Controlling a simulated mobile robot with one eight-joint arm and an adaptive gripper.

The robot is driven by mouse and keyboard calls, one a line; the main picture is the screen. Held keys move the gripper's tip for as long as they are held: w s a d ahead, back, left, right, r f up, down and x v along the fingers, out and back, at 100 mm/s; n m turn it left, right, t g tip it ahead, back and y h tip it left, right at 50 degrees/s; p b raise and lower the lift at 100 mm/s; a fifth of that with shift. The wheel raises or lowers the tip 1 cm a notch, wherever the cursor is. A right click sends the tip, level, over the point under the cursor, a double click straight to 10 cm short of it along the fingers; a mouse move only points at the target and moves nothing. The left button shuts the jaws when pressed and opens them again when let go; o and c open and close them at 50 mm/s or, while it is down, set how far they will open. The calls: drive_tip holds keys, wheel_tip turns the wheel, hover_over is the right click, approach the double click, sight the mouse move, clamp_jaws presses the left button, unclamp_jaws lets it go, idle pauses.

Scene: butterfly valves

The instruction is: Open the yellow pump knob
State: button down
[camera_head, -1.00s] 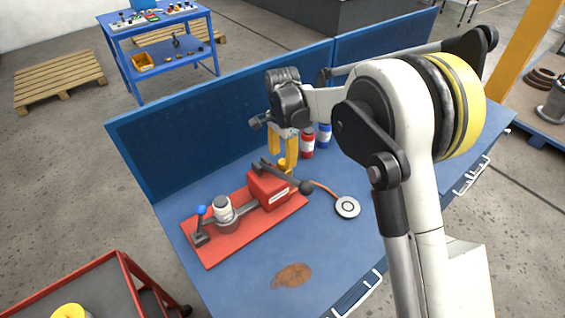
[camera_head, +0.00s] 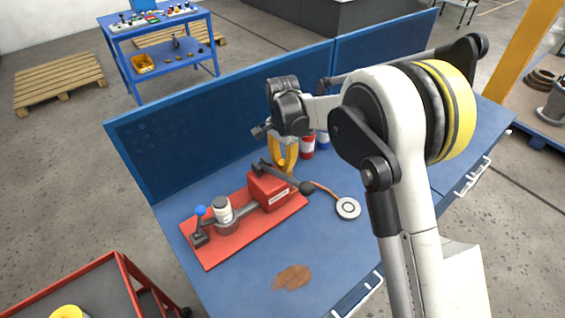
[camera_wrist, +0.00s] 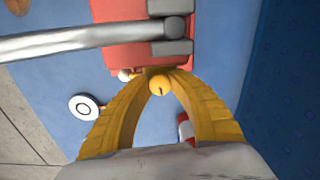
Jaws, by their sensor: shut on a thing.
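The yellow pump knob (camera_wrist: 159,85) sits at the end of the red pump body (camera_wrist: 118,13) and shows a small dark mark on its face. In the wrist view the yellow fingertips of my gripper (camera_wrist: 161,76) are shut on the knob, one on each side. In the head view my gripper (camera_head: 284,170) reaches down behind the red pump (camera_head: 268,190), and the knob is hidden there by the fingers and the pump.
The pump stands on a red base plate (camera_head: 222,252) with a blue-handled valve (camera_head: 201,211) at left. A round gauge (camera_head: 348,208) lies to the right. A blue panel (camera_head: 225,112) bounds the table's back.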

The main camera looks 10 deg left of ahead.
sight(282, 162)
drive_tip(key=c, duration=1.1)
unclamp_jaws()
drive_tip(key=shift+c, duration=0.2)
wheel_tip(282, 162, up, 12)
